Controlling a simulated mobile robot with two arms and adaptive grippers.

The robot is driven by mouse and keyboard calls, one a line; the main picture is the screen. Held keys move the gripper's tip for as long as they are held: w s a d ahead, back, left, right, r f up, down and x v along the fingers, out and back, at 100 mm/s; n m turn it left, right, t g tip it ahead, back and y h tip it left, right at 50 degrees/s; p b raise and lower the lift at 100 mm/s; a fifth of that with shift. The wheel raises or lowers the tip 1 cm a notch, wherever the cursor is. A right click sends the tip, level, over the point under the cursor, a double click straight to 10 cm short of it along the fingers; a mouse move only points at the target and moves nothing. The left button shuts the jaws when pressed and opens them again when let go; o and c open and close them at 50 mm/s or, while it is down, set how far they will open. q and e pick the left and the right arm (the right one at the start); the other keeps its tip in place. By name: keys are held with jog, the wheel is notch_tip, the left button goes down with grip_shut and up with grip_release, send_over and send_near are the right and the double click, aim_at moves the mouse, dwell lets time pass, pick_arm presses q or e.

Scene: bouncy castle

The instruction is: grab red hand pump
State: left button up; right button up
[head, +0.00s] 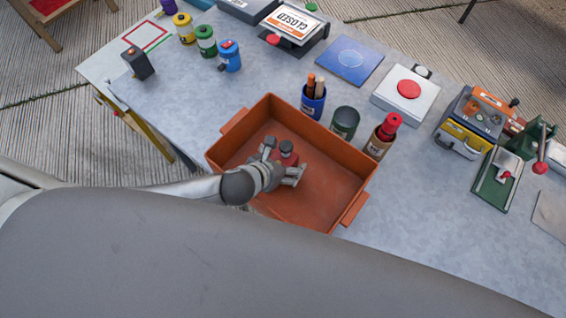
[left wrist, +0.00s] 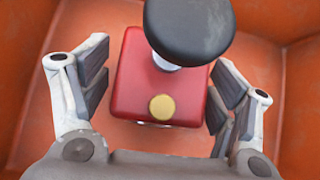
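The red hand pump (head: 287,157) stands inside the orange crate (head: 329,202). In the left wrist view the pump (left wrist: 130,84) shows a boxy red body, a round black knob on top and a yellow disc. My left gripper (head: 281,162) reaches down into the crate, with its fingers on either side of the pump. In the left wrist view both fingers stand spread beside the red body, with small gaps showing, so the gripper looks open around it. The pump's lower part is hidden. My right gripper is not in view.
Along the crate's far side stand a blue pen cup (head: 313,103), a dark green canister (head: 345,122) and a brown holder with a red bottle (head: 381,136). Paint pots (head: 206,41) stand far left. The crate walls surround my gripper closely.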

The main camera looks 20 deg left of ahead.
pick_arm(q)
jog(key=c, duration=1.3)
